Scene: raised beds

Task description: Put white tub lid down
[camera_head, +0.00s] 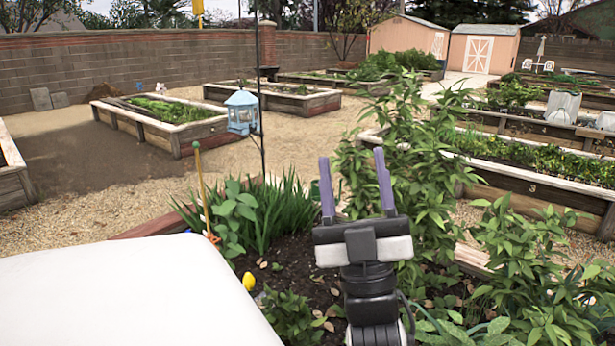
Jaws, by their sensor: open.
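My gripper (352,156) is in the lower middle of the view, raised in front of a planted bed. Its two purple fingers point up and away from me, spread apart. Nothing shows between them. I cannot make out a white tub lid anywhere in this view. Leaves and my own arm hide parts of the near bed.
The near bed has dark soil (295,258), leafy plants (405,165), a small yellow object (248,281) and a pole with a blue lantern (242,112). Further raised beds (165,118) stand behind. Gravel paths (120,210) between them look clear. Pale covers (562,107) stand right.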

